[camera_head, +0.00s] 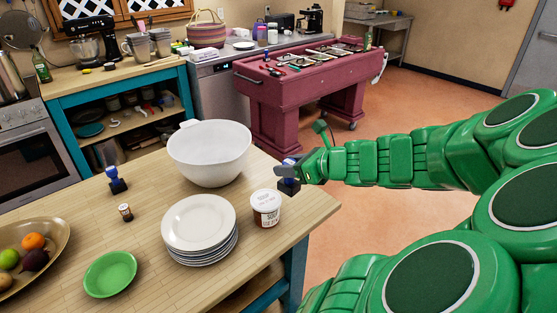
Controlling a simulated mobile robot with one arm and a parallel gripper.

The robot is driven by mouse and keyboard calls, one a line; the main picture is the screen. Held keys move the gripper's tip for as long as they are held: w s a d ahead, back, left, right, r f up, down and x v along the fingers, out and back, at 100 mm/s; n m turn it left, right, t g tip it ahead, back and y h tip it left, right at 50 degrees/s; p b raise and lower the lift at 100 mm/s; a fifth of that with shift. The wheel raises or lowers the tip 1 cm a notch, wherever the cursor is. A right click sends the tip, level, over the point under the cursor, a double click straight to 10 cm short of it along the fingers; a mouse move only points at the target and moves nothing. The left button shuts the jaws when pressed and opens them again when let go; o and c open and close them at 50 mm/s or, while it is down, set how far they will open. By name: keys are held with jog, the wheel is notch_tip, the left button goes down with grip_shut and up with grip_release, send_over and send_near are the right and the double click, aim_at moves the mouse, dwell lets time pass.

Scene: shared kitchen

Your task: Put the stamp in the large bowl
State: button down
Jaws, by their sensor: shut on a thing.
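A stamp (288,187) with a dark block base and a blue top is in my gripper (289,171), at the right edge of the wooden table. My gripper is shut on it and partly hides it. I cannot tell whether its base touches the table. The large white bowl (209,155) stands upright at the table's back edge, left of my gripper and apart from it. It looks empty, though its near wall hides part of the inside. A second, similar blue and black stamp (117,183) stands on the table left of the bowl.
A stack of white plates (199,226) and a white-lidded tub (266,208) stand in front of the bowl. A small brown jar (126,212), a green plate (110,273) and a fruit bowl (60,236) are at left. A maroon table (290,95) stands behind.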

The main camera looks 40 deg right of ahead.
notch_tip(320, 180, up, 7)
jog(key=shift+a, duration=0.1)
jog(key=w+r+n+g+y, duration=0.15)
jog(key=w+n+y, duration=0.3)
jog(key=w, duration=1.25)
jog(key=w+a+f+n+g+y, duration=0.2)
jog(key=w+a+n+g+y, duration=0.1)
jog(key=w+a, duration=0.9)
notch_tip(320, 180, down, 15)
jog(key=w+d, duration=0.1)
jog(key=d, duration=0.1)
jog(key=shift+w+d, duration=0.15)
jog(key=shift+w, duration=0.25)
jog(key=shift+f, duration=0.5)
jog(key=c, duration=0.6)
grip_release()
jog(key=shift+r, duration=0.1)
